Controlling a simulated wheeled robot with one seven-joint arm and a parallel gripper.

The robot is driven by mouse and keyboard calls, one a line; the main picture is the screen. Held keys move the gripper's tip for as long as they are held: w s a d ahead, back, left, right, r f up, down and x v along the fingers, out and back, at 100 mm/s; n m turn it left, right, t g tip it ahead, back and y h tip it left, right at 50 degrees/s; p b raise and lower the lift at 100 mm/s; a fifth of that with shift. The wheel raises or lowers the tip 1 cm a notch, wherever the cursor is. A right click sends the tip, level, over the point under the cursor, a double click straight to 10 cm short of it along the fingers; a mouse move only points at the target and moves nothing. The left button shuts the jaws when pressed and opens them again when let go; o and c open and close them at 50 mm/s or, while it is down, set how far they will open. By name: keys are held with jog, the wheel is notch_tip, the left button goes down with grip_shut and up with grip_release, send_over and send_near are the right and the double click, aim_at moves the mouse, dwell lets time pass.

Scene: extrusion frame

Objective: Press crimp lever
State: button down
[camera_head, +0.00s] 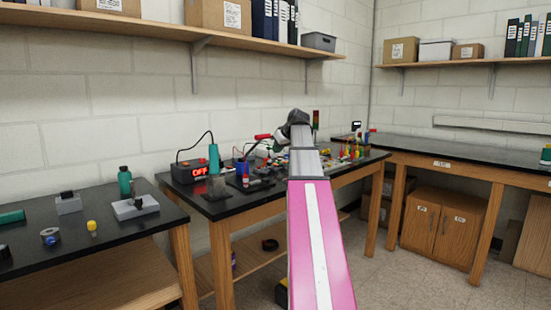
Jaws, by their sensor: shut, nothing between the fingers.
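A red handle (263,136), which looks like the crimp lever, stands out above the middle black-topped bench. A thin dark bar runs down from it toward small dark parts on the bench. My arm reaches from the bottom of the view toward that bench. My gripper (279,138), small and dark at the arm's far end, is shut and empty. It is close to the red handle, on its right. I cannot tell whether they touch. The arm hides part of the bench behind it.
A black box with a red OFF display (197,171) and a teal-handled tool (214,158) stand left of the handle. Several small coloured parts (350,150) stand at right. The left bench (85,225) holds a green bottle (125,181) and small items. A shelf (150,27) hangs above.

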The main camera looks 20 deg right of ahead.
jog(key=v, duration=0.6)
jog(key=shift+s, duration=0.35)
jog(key=shift+d+r, duration=0.1)
jog(key=shift+d, duration=0.05)
jog(key=shift+s, duration=0.1)
